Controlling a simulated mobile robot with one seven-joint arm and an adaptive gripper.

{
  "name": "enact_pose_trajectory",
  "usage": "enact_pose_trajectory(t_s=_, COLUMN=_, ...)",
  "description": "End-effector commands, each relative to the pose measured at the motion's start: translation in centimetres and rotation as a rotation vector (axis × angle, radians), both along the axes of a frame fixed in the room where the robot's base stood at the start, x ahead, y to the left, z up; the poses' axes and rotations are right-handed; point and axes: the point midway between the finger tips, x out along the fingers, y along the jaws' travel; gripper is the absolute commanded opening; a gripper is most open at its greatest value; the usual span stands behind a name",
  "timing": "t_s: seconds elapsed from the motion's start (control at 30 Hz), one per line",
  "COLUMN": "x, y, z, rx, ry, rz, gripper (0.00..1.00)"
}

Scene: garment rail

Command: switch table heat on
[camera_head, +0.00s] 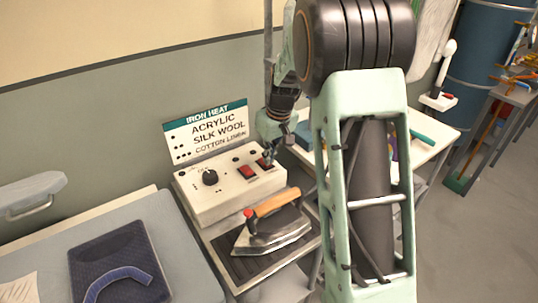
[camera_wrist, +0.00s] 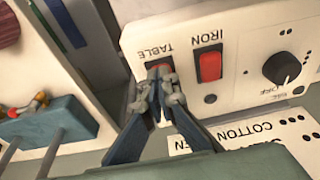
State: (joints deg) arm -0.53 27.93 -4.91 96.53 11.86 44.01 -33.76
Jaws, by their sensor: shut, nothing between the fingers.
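The white control box (camera_head: 228,193) stands against the wall, with a black knob (camera_head: 209,177) and two red rocker switches. The switch labelled TABLE (camera_wrist: 166,70) is the right-hand one in the head view and is partly covered by my fingers. The switch labelled IRON (camera_wrist: 210,66) is beside it, uncovered. My gripper (camera_wrist: 160,104) is shut and empty, its fingertips right at the TABLE switch. In the head view my gripper (camera_head: 269,158) reaches down to the box from above. Whether the tips touch the switch, and which way it is tipped, I cannot tell.
An iron (camera_head: 272,231) with a wooden handle rests on a dark ribbed stand in front of the box. A sign headed IRON HEAT (camera_head: 206,131) stands behind the box. A padded board (camera_head: 177,237) with dark folded cloth lies left. A white table (camera_head: 431,128) is at right.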

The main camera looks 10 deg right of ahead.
Motion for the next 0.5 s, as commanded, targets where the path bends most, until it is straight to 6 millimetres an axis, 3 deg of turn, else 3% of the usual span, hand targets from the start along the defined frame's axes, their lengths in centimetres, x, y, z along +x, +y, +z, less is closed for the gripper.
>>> enact_pose_trajectory(t_s=0.23, x=-0.3, y=-0.2, z=-1.5, rx=0.004, ry=-0.008, rz=-0.001, gripper=0.00)
enact_pose_trajectory(t_s=0.5, x=-0.3, y=-0.1, z=-0.8, rx=0.005, ry=-0.010, rz=0.000, gripper=0.00)
